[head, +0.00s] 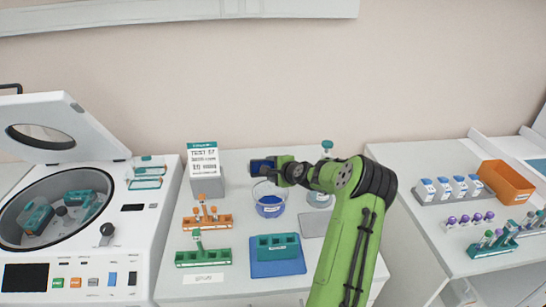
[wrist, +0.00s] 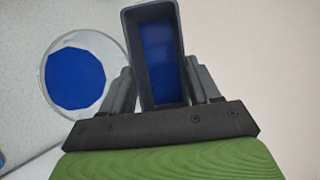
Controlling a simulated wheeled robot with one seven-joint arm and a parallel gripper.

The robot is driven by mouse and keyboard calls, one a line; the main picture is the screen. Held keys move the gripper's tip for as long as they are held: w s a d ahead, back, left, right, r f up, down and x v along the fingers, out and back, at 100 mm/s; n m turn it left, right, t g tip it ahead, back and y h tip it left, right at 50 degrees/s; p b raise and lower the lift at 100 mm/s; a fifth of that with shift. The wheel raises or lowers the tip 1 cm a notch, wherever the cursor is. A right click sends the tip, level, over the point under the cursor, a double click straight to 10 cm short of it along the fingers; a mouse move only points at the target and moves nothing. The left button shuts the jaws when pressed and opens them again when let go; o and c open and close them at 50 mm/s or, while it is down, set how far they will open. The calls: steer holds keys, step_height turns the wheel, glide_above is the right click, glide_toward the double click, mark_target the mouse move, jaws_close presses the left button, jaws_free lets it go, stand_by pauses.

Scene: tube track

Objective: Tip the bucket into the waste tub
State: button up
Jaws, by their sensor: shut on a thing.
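My gripper (head: 276,168) is shut on the bucket (head: 261,166), a small dark grey, narrow box. In the wrist view, my gripper (wrist: 160,88) has a finger on each side of the bucket (wrist: 135,50). Its open mouth shows a blue inside; I cannot tell whether that is liquid or lining. A clear round tub (head: 269,204) with blue in it, which looks like the waste tub, stands on the bench just below the bucket in the head view. In the wrist view the tub (wrist: 101,55) is left of the bucket, apart from it. The bucket's exact tilt is unclear.
An open centrifuge (head: 130,245) stands at left. Orange and green racks (head: 205,258), a blue tray (head: 277,269), a labelled box (head: 205,165) and a teal-topped bottle (head: 326,150) surround the tub. An orange bin (head: 505,182) and vials (head: 425,190) are on the right bench.

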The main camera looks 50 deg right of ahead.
steer(key=r+p, duration=0.1)
steer(key=p, duration=0.1)
steer(key=g+y+p, duration=0.1)
steer(key=p, duration=0.2)
steer(key=shift+w+d+r+m+g, duration=0.1)
steer(key=shift+w+r+m+g, duration=0.2)
steer(key=shift+w+r, duration=0.1)
steer(key=g+p, duration=0.1)
steer(key=p, duration=0.2)
steer(key=shift+d+y, duration=0.2)
steer(key=shift+y, duration=0.2)
steer(key=shift+f, duration=0.2)
steer(key=shift+f, duration=0.1)
steer(key=shift+a+g, duration=0.1)
steer(key=shift+g, duration=0.2)
